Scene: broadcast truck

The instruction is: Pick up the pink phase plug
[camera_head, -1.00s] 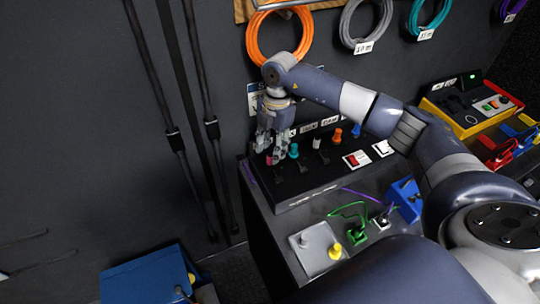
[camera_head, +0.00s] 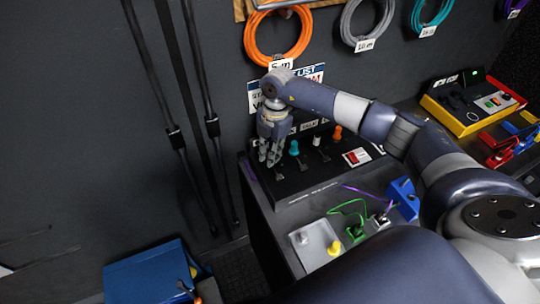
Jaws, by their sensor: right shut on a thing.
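My right gripper (camera_head: 269,154) points down at the left end of the black panel (camera_head: 300,184), in front of the dark wall. Its fingers are shut on the pink phase plug, which they hide in this view. I cannot tell whether the plug is still seated in the panel or clear of it. My left gripper is not in view.
A teal plug (camera_head: 294,148), a white plug (camera_head: 316,139) and an orange plug (camera_head: 337,132) stand along the panel to the right. A blue box (camera_head: 147,274) stands low at left.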

